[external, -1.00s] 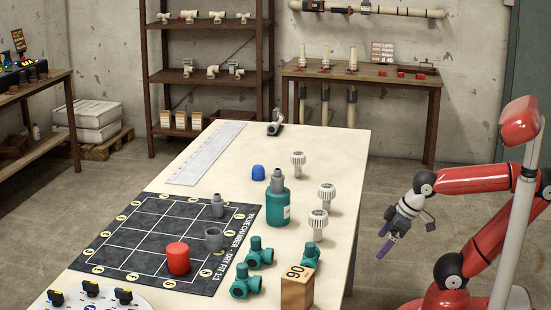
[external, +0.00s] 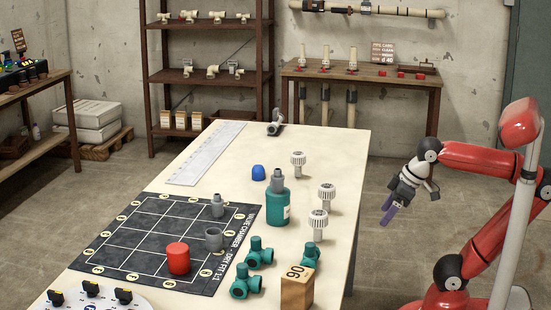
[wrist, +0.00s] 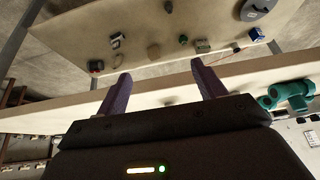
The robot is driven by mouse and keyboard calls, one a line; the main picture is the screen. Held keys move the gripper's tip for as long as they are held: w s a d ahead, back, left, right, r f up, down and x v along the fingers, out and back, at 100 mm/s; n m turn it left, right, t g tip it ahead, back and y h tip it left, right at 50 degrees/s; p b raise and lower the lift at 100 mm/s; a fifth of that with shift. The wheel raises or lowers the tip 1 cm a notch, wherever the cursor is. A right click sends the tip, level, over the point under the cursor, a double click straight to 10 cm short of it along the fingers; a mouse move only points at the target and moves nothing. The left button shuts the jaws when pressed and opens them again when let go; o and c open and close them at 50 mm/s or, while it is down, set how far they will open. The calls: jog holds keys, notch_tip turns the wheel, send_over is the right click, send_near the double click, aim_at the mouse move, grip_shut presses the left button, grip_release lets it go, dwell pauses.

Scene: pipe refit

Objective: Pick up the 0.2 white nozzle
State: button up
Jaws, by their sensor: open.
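Three white ribbed-top nozzles stand upright along the right side of the table: a far one (external: 298,160), a middle one (external: 326,192) and a near one (external: 319,218). I cannot read any size marking, so I cannot tell which is the 0.2. My gripper (external: 388,214) is off the table's right edge, to the right of the nozzles and apart from them. Its purple fingers are spread and empty in the wrist view (wrist: 162,84). No nozzle can be made out clearly in the wrist view.
A teal bottle (external: 279,206) and a blue cap (external: 258,173) stand left of the nozzles. Teal valve fittings (external: 258,256) and a wooden block marked 90 (external: 297,288) are near the front. A dark grid mat (external: 140,235) with a red cylinder (external: 178,260) lies left.

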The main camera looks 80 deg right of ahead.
notch_tip(320, 180, up, 7)
jog(key=w+a+f+m+t+y+b, duration=0.1)
jog(key=w+a+m+t+y+b, duration=0.2)
jog(key=m, duration=0.4)
jog(key=m+t+b, duration=0.8)
jog(key=m+t, duration=0.1)
jog(key=m, duration=1.8)
send_near(327, 193)
notch_tip(327, 193, up, 3)
jog(key=w+d, duration=0.2)
jog(key=f, duration=0.3)
jog(key=shift+w+a+f, duration=0.1)
jog(key=shift+w+f, duration=0.1)
jog(key=shift+w, duration=0.05)
jog(key=shift+f, duration=0.35)
jog(key=shift+w+f, duration=0.1)
jog(key=shift+w, duration=0.2)
jog(key=w, duration=0.2)
jog(key=w+b, duration=0.1)
jog(key=w, duration=0.1)
jog(key=w+a, duration=0.1)
jog(key=w, duration=0.2)
jog(key=shift+w+a+b, duration=0.1)
jog(key=shift+b, duration=0.2)
